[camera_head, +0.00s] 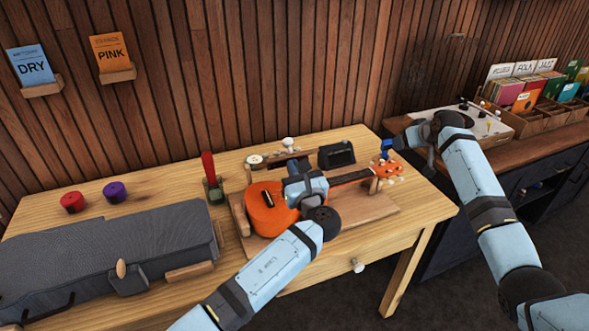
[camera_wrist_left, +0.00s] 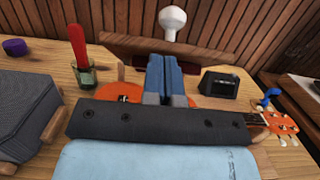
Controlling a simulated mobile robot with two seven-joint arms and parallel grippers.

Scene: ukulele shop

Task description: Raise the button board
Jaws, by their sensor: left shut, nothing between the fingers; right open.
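A long dark-brown wooden board (camera_wrist_left: 175,50) stands behind the ukulele at the back of the table. A white rounded knob (camera_wrist_left: 172,22) rises above it. The board (camera_head: 280,157) and knob (camera_head: 289,142) also show in the head view. I cannot tell whether this is the button board. My left gripper (camera_head: 294,167) is above the orange ukulele (camera_head: 268,212), in front of the board. Its blue fingers (camera_wrist_left: 165,75) are shut and empty in the left wrist view and hide the board's middle. My right gripper (camera_head: 402,141) is open near the headstock, partly hidden by my arm.
A blue tuner-like piece (camera_head: 386,148) is at the headstock. A black box (camera_head: 337,155) and a red-handled tool in a green holder (camera_head: 212,182) stand on the table. A grey case (camera_head: 115,245) fills the left. Red (camera_head: 72,202) and purple (camera_head: 114,192) pots stand behind it.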

